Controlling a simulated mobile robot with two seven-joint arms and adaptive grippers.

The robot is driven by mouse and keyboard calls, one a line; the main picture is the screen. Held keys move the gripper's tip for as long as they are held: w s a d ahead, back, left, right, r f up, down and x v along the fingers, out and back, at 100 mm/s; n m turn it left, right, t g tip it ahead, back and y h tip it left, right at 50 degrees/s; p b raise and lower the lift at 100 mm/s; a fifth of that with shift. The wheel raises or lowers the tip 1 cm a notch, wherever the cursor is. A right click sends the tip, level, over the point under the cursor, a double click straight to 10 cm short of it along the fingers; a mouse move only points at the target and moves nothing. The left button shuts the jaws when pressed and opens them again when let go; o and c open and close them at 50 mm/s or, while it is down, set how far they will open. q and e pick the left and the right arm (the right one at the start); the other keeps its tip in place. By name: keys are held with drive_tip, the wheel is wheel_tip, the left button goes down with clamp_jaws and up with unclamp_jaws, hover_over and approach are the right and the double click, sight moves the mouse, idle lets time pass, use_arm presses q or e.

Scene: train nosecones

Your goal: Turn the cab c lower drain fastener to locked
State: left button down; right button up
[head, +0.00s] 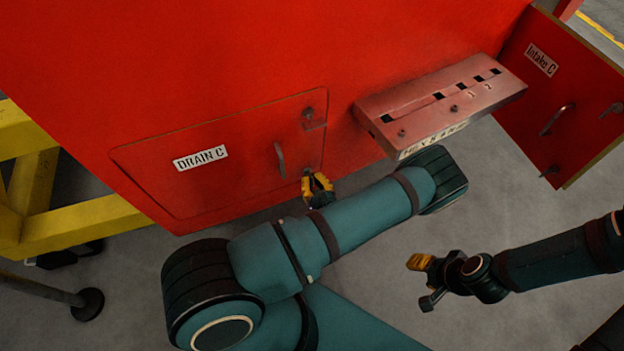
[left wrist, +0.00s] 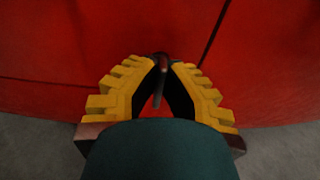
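The red drain C panel (head: 230,175) is closed flush in the red cab wall. Its lower drain fastener is at the panel's lower right corner, mostly hidden by my left gripper (head: 317,187) in the head view. In the left wrist view the fastener (left wrist: 163,66) is a thin dark metal lever between the fingertips. My left gripper (left wrist: 164,66) has its pads close against both sides of the lever and looks shut on it. My right gripper (head: 422,282) hangs open and empty over the floor, well away from the panel.
The upper fastener (head: 308,113) and a grey handle (head: 280,160) are on the same panel. A pinkish slotted hex key rack (head: 440,105) juts out to the right. An open Intake C door (head: 560,95) stands at far right. Yellow framework (head: 80,222) is at left.

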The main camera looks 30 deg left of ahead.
use_arm(q)
drive_tip(key=shift+m, duration=0.3)
drive_tip(key=m, duration=0.3)
drive_tip(key=shift+w+m, duration=0.1)
drive_tip(key=shift+m, duration=0.2)
drive_tip(key=m, duration=0.4)
drive_tip(key=shift+d+p, duration=0.1)
drive_tip(key=shift+p, duration=0.25)
drive_tip(key=m, duration=0.5)
drive_tip(key=shift+w+f, duration=0.1)
drive_tip(key=m, duration=0.4)
drive_tip(key=shift+f+m, duration=0.1)
drive_tip(key=shift+m, duration=0.2)
drive_tip(key=c, duration=1.1)
unclamp_jaws()
